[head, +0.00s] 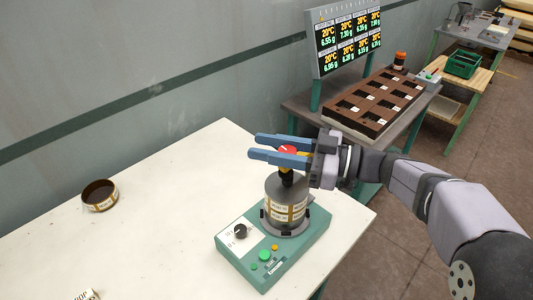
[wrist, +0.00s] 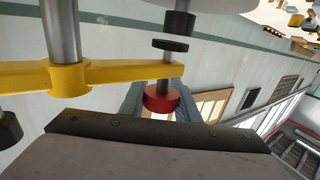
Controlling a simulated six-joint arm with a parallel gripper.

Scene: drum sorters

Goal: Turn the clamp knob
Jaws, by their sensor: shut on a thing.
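The red clamp knob (head: 288,149) sits above the dark drum (head: 285,201) on the green machine (head: 258,262). My gripper (head: 254,147) reaches in from the right, with its blue fingers on either side of the red knob and shut on it. The fingertips extend past the knob to the left. In the wrist view the knob (wrist: 160,98) shows between the fingers, under a yellow clamp arm (wrist: 110,72). The drum has a pale label band and stands upright in a grey holder. Part of the knob is hidden by the near finger.
The machine's panel has a black dial (head: 240,231), a green button (head: 264,256) and small yellow buttons. A brown open ring (head: 99,195) lies at the left of the white table (head: 160,245). Behind, a brown compartment tray (head: 376,102) stands below a display board (head: 346,42).

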